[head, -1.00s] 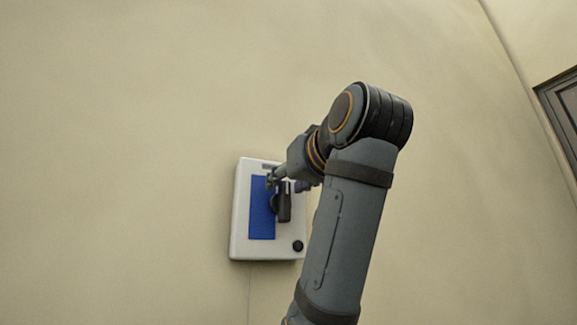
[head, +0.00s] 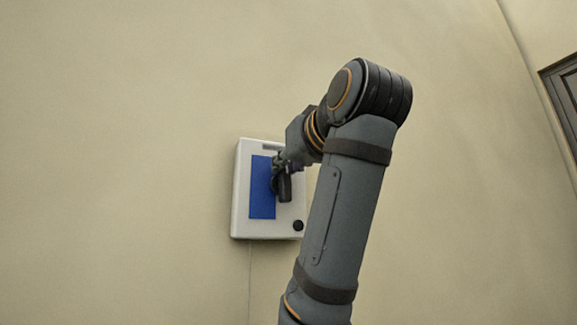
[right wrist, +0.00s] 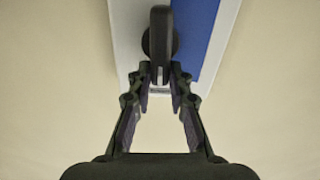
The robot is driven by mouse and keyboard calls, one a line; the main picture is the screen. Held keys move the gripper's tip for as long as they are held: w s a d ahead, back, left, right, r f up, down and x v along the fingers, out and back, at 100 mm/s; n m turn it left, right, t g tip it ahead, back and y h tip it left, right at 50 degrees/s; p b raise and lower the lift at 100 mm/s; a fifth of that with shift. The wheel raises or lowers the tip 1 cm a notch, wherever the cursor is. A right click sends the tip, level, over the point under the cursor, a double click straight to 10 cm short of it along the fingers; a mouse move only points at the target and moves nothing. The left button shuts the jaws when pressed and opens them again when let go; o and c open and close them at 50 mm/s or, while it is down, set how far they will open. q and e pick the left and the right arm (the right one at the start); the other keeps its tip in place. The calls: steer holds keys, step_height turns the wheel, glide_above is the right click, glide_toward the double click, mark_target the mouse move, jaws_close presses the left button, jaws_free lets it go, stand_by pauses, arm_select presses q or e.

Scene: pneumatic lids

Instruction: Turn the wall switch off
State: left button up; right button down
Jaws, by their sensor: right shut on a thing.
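The wall switch is a white box (head: 240,215) with a blue panel (head: 261,188) and a dark lever handle (head: 285,188) on its front. The handle hangs roughly upright beside the blue panel, its upper part hidden by my gripper. In the right wrist view the black handle (right wrist: 160,38) points toward my gripper. My right gripper (head: 281,168) is at the handle's upper end. In the right wrist view my right gripper (right wrist: 160,74) has its fingertips closed in on both sides of the handle's end. My left gripper is not in view.
A round black knob (head: 298,225) sits at the box's lower right corner. A thin cable (head: 249,275) runs down the wall from the box. The beige wall (head: 120,150) around it is bare. A dark-framed panel (head: 565,100) is at the far right.

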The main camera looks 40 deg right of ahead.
steer(key=n+b, duration=0.2)
steer(key=n, duration=0.1)
steer(key=a+n+b, duration=0.1)
steer(key=n+b, duration=0.1)
steer(key=n, duration=0.1)
steer(key=a+f+n+b, duration=0.1)
steer(key=n+b, duration=0.1)
steer(key=n, duration=0.1)
steer(key=shift+w+f, duration=0.1)
steer(key=shift+w, duration=0.1)
steer(key=n+b, duration=0.1)
steer(key=n, duration=0.2)
steer(key=f+n+b, duration=0.1)
steer(key=shift+a+n+b, duration=0.25)
steer(key=shift+n+b, duration=0.1)
steer(key=shift+n, duration=0.05)
steer(key=shift+w+f+n+b, duration=0.15)
steer(key=shift+n+b, duration=0.3)
steer(key=shift+n, duration=0.45)
steer(key=shift+f+n+b, duration=0.2)
steer(key=shift+n+b, duration=0.25)
steer(key=shift+n, duration=0.45)
steer(key=c, duration=1.2)
jaws_free()
steer(key=shift+a, duration=0.15)
steer(key=v, duration=0.7)
steer(key=shift+s, duration=0.3)
